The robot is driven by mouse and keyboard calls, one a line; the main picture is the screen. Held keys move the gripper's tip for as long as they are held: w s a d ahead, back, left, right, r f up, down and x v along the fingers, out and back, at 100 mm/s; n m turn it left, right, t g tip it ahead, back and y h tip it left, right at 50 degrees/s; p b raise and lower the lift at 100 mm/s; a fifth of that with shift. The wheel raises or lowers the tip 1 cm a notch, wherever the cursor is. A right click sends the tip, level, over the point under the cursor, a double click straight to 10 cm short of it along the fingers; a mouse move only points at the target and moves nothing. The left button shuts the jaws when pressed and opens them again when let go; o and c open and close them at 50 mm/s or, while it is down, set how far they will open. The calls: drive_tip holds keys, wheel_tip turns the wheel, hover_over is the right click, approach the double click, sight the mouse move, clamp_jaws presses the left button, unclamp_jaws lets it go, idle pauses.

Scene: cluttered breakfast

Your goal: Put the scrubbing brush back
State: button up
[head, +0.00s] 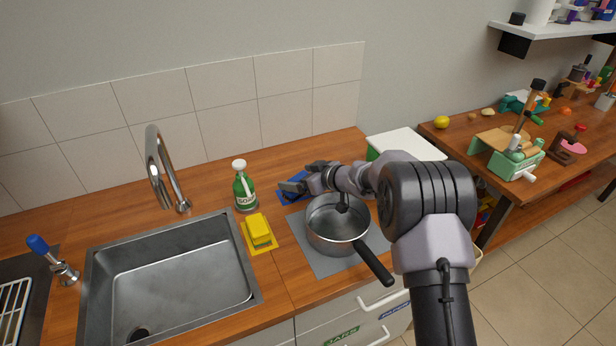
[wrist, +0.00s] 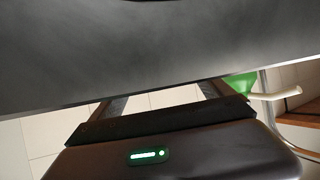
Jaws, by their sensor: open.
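I cannot make out the scrubbing brush for certain in either view. A blue mat (head: 296,198) lies on the counter behind the saucepan, partly covered by my gripper. My gripper (head: 284,186) is open above the blue mat, left of my wrist, and I see nothing held in it. In the wrist view its two fingers (wrist: 165,97) are spread apart, with floor tiles showing between them. A large grey surface fills the top of that view and hides the fingertips; I cannot tell what it is.
A saucepan (head: 325,240) sits on a grey mat (head: 295,228), its handle toward the front. A green soap bottle (head: 244,190) and a yellow sponge (head: 258,229) stand between it and the sink (head: 180,275). A white-lidded bin (head: 400,141) is behind my arm. Counter behind the sink is mostly clear.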

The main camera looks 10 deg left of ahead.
drive_tip(key=p+v, duration=0.3)
drive_tip(key=v, duration=0.8)
drive_tip(key=d+r+m+t+h, duration=0.55)
drive_tip(key=d+r, duration=0.65)
drive_tip(key=r, duration=0.4)
drive_tip(key=s+d+r+m+h, duration=0.4)
drive_tip(key=s+d, duration=0.3)
drive_tip(key=s+d+m+g+h, duration=0.25)
drive_tip(key=s+m+g, duration=0.2)
drive_tip(key=s, duration=1.35)
drive_tip(key=s+a+f+m+g+y, duration=0.1)
drive_tip(key=s+a+f+y, duration=0.1)
drive_tip(key=s, duration=0.5)
drive_tip(key=s+a+f+y, duration=0.1)
drive_tip(key=s+a+f, duration=0.1)
drive_tip(key=s, duration=0.5)
drive_tip(key=shift+a+m+g+y, duration=0.3)
drive_tip(key=shift+m+g+y, duration=0.1)
